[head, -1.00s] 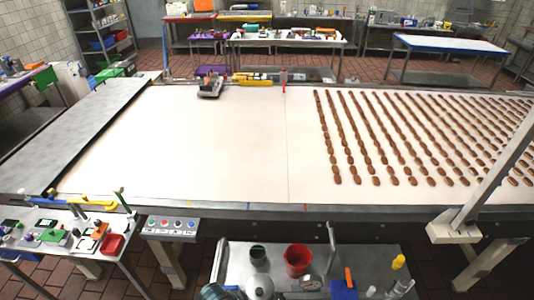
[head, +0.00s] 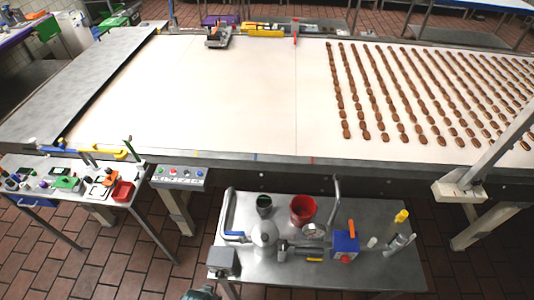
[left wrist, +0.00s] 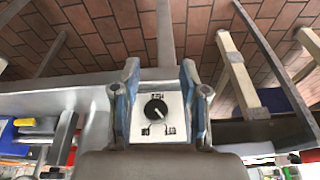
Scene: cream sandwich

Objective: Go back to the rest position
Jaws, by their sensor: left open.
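My left gripper (left wrist: 160,78) shows in the left wrist view with its two blue-grey fingers apart. A white panel with a black rotary knob (left wrist: 156,109) shows between the fingers. I cannot tell whether the fingers touch it, but they stand on either side of it. A rounded grey-teal part at the bottom edge of the head view looks like mine; its jaws are not visible there. My right gripper is in neither view.
A metal cart (head: 386,268) stands in front, holding a red bucket (head: 302,211), a blue box (head: 345,244) and a grey box (head: 223,262). Behind it is a wide white conveyor (head: 220,100) with rows of brown pieces. A side table (head: 137,172) is left. Tiled floor lies between.

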